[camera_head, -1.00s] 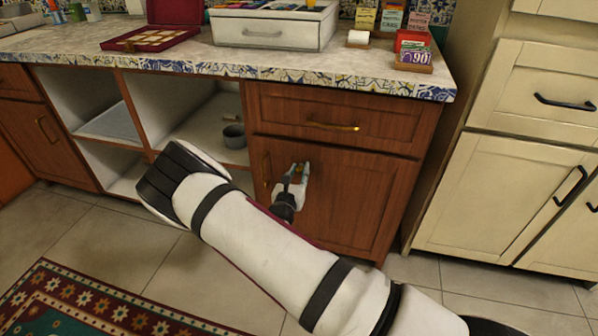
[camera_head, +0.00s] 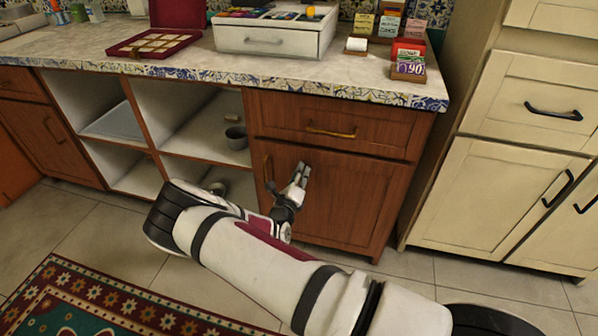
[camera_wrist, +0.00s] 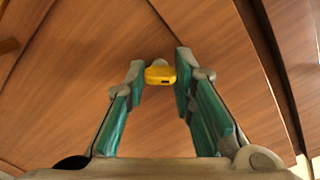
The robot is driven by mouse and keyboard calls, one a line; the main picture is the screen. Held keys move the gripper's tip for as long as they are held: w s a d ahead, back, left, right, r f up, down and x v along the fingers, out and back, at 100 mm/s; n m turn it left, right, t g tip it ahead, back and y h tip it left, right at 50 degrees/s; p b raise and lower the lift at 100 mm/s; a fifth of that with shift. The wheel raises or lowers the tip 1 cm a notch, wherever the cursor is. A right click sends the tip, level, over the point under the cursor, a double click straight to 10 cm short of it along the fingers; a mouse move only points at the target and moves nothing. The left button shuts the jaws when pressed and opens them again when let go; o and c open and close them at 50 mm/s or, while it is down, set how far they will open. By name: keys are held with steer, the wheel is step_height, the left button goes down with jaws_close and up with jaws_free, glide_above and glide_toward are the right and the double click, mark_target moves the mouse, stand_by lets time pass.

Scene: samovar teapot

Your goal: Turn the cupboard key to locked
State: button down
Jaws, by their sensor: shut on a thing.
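The cupboard door (camera_head: 348,205) is brown wood and shut, under the right end of the counter. The yellow key (camera_wrist: 160,76) sticks out from a small grey round lock (camera_wrist: 159,63) on the door, seen in the wrist view. My gripper (camera_wrist: 160,72) is shut on the key's head, with one green-and-grey finger on each side. The wood grain and door edges look tilted in the wrist view. In the head view my gripper (camera_head: 301,173) is at the door's upper left, and its fingers hide the key.
A brass door handle (camera_head: 268,169) stands just left of my gripper. A drawer with a brass handle (camera_head: 331,132) is above the door. Open shelves with a grey cup (camera_head: 237,137) lie to the left. A cream cabinet (camera_head: 505,200) stands to the right.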

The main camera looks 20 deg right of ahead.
steer(key=shift+n+p, duration=0.5)
steer(key=shift+n, duration=3.3)
steer(key=c, duration=1.3)
jaws_free()
steer(key=shift+c, duration=0.2)
steer(key=v, duration=1.2)
